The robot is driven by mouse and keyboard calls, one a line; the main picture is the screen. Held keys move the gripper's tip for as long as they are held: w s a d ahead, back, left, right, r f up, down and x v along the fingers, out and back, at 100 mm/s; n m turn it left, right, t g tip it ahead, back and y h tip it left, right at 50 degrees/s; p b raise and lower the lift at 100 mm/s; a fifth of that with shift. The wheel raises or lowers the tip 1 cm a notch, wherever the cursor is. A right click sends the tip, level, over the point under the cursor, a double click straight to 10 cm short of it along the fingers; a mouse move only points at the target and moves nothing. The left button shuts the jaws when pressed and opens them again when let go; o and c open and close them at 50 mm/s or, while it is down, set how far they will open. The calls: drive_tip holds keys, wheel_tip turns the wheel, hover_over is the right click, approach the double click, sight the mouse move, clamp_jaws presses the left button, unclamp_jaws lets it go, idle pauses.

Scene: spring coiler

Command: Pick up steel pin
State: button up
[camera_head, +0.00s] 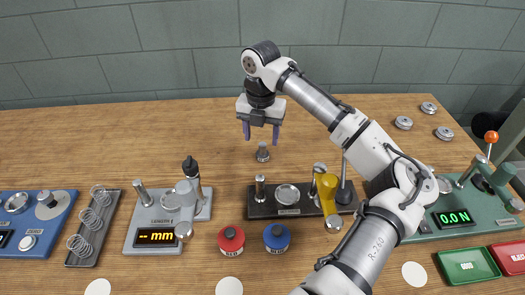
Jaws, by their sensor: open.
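A short grey metal pin (263,152) stands upright on the wooden table near the middle of the head view; I take it to be the steel pin. It has a wider base and a narrower top. My gripper (261,132) points down above the pin, its two purple-grey fingers spread apart. The fingertips look a little higher than the pin in the picture, with nothing between them. Whether the fingers line up with the pin in depth cannot be told from this one view.
A black coiler base (301,208) with a yellow lever (327,190) stands in front of the pin. A length gauge (165,215) stands at left, beside a tray of springs (92,230). Red (231,240) and blue (277,238) pots sit in front. Table behind the pin is clear.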

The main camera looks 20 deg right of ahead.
sight(263, 144)
drive_tip(key=f+p, duration=0.1)
drive_tip(key=f, duration=0.4)
drive_tip(key=shift+d+p, duration=0.2)
drive_tip(key=shift+p, duration=0.1)
drive_tip(key=shift+c, duration=0.3)
drive_tip(key=c, duration=1.1)
drive_tip(key=shift+r, duration=0.1)
